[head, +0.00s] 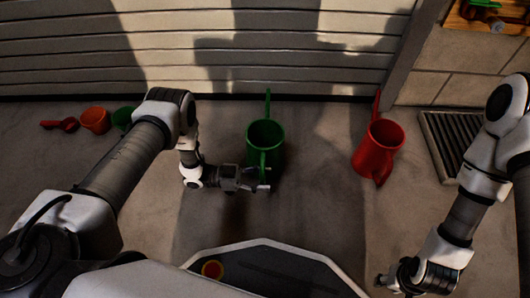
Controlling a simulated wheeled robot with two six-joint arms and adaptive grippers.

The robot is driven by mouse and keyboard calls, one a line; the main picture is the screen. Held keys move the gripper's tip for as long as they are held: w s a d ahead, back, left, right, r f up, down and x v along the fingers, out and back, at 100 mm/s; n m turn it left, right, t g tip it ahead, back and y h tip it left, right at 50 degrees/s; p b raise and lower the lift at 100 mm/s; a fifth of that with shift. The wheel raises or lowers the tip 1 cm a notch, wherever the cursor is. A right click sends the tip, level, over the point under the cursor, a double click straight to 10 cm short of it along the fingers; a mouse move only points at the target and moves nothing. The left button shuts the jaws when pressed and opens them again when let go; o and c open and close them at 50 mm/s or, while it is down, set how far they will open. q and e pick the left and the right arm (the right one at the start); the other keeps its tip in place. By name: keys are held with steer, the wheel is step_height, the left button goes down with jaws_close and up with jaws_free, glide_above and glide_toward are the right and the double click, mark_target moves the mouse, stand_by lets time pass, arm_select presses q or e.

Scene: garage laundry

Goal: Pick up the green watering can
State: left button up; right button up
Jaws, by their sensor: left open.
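The green watering can (265,134) stands upright on the floor in the middle of the head view, with its spout pointing up toward the slatted door. My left gripper (264,179) is open at the near side of the can, beside the low part of its handle. Its fingertips overlap the handle in the picture; I cannot tell whether they touch it. My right gripper (382,281) is low at the right, well away from the can, and too small and dark to tell if it is open.
A red watering can (385,139) stands to the right, near a floor grate (450,140). An orange pot (95,120), a red scoop-like item (60,125) and a green pot (122,117) lie at the left. The slatted door (200,55) closes off the back.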

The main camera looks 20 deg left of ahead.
arm_select(q)
jaws_close()
steer(key=shift+r, duration=0.2)
